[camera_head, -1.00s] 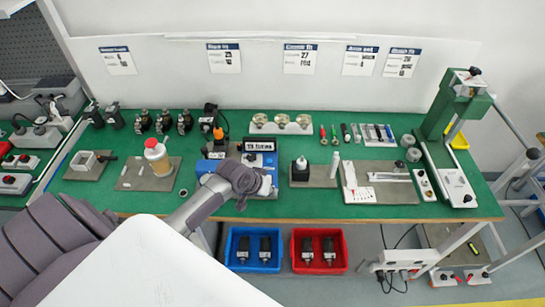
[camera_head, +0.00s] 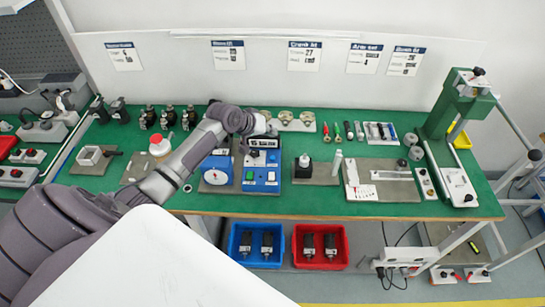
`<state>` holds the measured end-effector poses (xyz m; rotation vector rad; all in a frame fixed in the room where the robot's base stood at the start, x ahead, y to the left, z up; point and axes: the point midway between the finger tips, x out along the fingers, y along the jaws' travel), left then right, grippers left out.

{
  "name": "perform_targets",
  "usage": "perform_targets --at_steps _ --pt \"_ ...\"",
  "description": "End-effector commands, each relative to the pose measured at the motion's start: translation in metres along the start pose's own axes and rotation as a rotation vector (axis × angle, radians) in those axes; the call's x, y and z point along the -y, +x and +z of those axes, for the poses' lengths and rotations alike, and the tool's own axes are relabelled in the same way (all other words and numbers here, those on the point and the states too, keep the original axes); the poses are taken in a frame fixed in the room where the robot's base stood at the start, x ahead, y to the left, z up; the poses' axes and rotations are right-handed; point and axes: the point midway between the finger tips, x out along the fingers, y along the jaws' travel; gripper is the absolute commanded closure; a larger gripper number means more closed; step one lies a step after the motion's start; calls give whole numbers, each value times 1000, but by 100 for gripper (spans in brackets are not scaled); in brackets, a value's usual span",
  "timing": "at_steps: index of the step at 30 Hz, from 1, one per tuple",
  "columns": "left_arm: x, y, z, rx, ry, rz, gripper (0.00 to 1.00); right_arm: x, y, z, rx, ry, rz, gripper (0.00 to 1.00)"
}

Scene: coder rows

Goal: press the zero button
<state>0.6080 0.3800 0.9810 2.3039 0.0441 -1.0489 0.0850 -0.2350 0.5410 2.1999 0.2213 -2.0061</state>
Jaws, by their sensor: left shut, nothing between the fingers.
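A blue tester box (camera_head: 261,186) stands on the green bench with a dark display (camera_head: 264,142) at its top and small buttons (camera_head: 250,177) on its front face. The button labels are too small to read, so I cannot tell which is the zero button. My left arm reaches in from the left. My left gripper (camera_head: 270,131) is shut and empty at the back of the box, beside the top of the display. I cannot tell whether it touches the box. The front face is uncovered. My right gripper is not in view.
A blue scale with a white dial (camera_head: 216,177) stands just left of the box. A black block (camera_head: 303,172) on a grey plate is to the right. Round metal parts on a rack (camera_head: 294,125) are behind. Blue (camera_head: 256,263) and red (camera_head: 320,263) bins are below the bench.

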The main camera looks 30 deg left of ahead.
Motion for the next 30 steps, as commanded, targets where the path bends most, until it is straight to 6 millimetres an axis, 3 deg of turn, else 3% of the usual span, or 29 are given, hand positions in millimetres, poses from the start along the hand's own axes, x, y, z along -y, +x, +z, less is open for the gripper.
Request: perform_targets --at_steps 8,19,30 --pt "10 14 10 1 1 -1 100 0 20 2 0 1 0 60" --pt "35 48 35 0 2 -1 100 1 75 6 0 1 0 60" --pt "45 61 45 1 1 0 100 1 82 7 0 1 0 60"
